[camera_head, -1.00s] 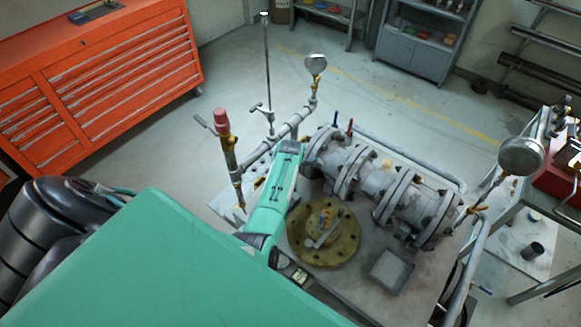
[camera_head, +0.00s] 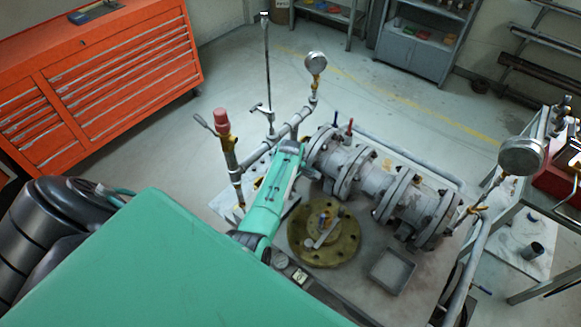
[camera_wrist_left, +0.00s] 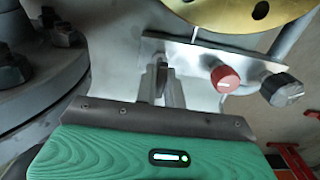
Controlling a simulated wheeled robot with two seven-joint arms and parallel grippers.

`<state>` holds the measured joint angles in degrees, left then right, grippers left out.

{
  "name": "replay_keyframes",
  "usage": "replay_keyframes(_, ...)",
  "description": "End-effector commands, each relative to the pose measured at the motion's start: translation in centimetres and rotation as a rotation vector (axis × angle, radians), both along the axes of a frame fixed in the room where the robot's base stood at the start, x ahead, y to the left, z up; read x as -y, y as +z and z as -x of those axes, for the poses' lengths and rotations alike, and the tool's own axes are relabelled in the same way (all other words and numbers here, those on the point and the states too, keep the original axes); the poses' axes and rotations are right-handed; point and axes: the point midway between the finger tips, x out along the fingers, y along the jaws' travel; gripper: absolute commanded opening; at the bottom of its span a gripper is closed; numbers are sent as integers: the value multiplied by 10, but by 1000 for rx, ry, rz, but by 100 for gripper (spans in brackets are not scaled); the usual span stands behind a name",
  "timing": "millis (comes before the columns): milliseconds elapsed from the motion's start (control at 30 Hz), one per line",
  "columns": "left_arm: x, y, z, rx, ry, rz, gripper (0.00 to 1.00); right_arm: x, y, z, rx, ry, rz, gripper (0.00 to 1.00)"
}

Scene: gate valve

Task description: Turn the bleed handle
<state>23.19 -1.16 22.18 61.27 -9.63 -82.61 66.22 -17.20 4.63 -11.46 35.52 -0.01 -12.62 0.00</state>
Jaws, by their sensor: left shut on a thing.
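My left arm reaches over the valve bench in the head view, its green end beside the grey flanged valve body (camera_head: 370,178); this arm hides its fingertips there. In the left wrist view my left gripper (camera_wrist_left: 162,75) has its two grey fingers close together in front of a metal plate (camera_wrist_left: 197,60). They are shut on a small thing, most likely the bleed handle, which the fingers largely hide. A red knob (camera_wrist_left: 225,79) and a black knob (camera_wrist_left: 282,89) stand to the right of the fingers, apart from them. My right gripper is not in view.
A brass flange (camera_head: 350,240) with a small tool on it and a grey tray (camera_head: 391,269) lie on the bench. A pipe with gauge (camera_head: 316,63) and a red-capped valve (camera_head: 222,121) rise behind my arm. A bolted grey flange (camera_wrist_left: 25,65) is close on the left.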

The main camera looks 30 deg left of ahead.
Motion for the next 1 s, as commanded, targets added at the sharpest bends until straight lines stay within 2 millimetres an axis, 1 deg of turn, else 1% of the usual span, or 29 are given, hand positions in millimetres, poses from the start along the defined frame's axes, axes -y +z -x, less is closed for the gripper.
replay_keyframes(433,2,0,-1,1,-11,2,0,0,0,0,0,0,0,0)
replay_keyframes(467,1,0,-1,1,-11,2,16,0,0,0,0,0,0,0)
replay_keyframes(533,1,0,0,1,-10,2,30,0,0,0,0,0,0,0)
replay_keyframes(567,1,0,-1,1,-10,2,32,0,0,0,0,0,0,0)
replay_keyframes(867,0,1,0,0,-9,1,32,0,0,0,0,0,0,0)
replay_keyframes(1000,0,9,-1,2,-8,-1,32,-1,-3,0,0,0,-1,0)
